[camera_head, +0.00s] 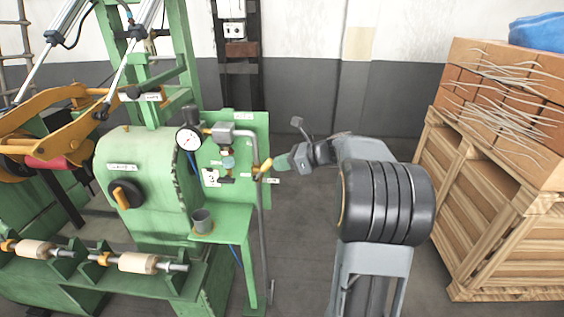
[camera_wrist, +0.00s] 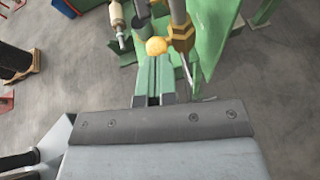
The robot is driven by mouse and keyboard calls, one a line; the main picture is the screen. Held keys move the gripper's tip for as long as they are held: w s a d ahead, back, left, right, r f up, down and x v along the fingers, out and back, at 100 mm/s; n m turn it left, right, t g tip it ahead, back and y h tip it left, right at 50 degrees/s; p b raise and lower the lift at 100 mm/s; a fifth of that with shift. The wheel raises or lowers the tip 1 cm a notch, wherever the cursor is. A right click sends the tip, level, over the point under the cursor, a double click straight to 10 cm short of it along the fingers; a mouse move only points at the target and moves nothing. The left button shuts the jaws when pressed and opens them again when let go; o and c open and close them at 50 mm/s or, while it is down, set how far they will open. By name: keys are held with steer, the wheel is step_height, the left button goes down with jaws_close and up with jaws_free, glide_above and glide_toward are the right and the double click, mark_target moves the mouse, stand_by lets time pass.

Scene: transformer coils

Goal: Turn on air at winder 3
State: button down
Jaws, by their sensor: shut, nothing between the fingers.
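The green winder (camera_head: 140,180) stands at the left, with a green panel (camera_head: 247,135) on its right side. A grey pipe (camera_head: 262,225) runs down the panel's right part and carries a valve with a yellow handle (camera_head: 265,167). In the wrist view the brass valve body (camera_wrist: 181,38) and the rounded yellow handle end (camera_wrist: 156,46) show. My gripper (camera_head: 283,162) is shut and empty. Its green fingertips (camera_wrist: 157,60) are right at the handle end; whether they touch cannot be told.
A small green shelf (camera_head: 226,219) with a grey cup (camera_head: 202,221) juts out below the panel. Grey floor lies open between my arm and the crates.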

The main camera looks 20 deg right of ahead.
mark_target(268, 161)
steer(key=shift+r, duration=0.2)
steer(key=shift+w+a+r+p, duration=0.45)
steer(key=shift+a+r+p, duration=0.3)
steer(key=shift+p, duration=0.55)
steer(key=shift+w+a+r+p, duration=0.5)
steer(key=shift+a+p, duration=0.35)
steer(key=shift+p, duration=0.45)
steer(key=shift+w+a+r+p, duration=0.2)
steer(key=shift+w+a+p, duration=0.1)
steer(key=shift+a, duration=0.25)
